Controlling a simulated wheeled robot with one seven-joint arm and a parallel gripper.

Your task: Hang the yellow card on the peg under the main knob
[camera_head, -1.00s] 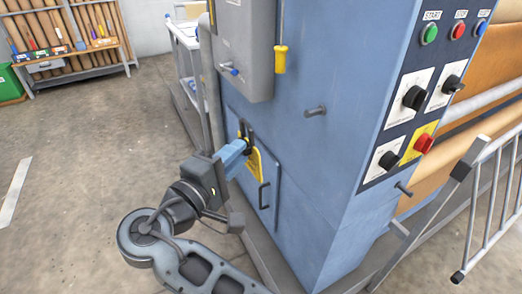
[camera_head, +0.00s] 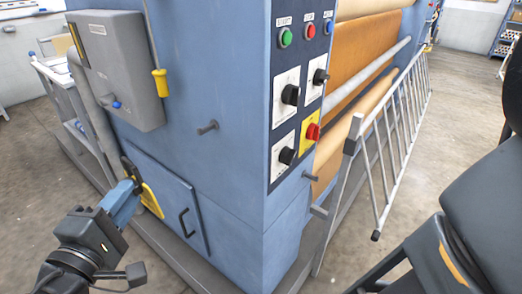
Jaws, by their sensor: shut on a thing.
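My gripper (camera_head: 134,186), with blue fingers, is at the lower left in front of the blue side wall of the press. It is shut on the yellow card (camera_head: 152,201), which hangs at its tips with a black part (camera_head: 131,168) at the top; the fingers hide some of it. Black knobs sit on white plates on the control panel: an upper left one (camera_head: 291,95), an upper right one (camera_head: 320,76) and a lower one (camera_head: 286,156). Another peg (camera_head: 207,128) is on the side wall.
A low door with a black handle (camera_head: 183,222) is beside the card. A red button (camera_head: 313,131) and a metal guard rail (camera_head: 385,150) are at the right.

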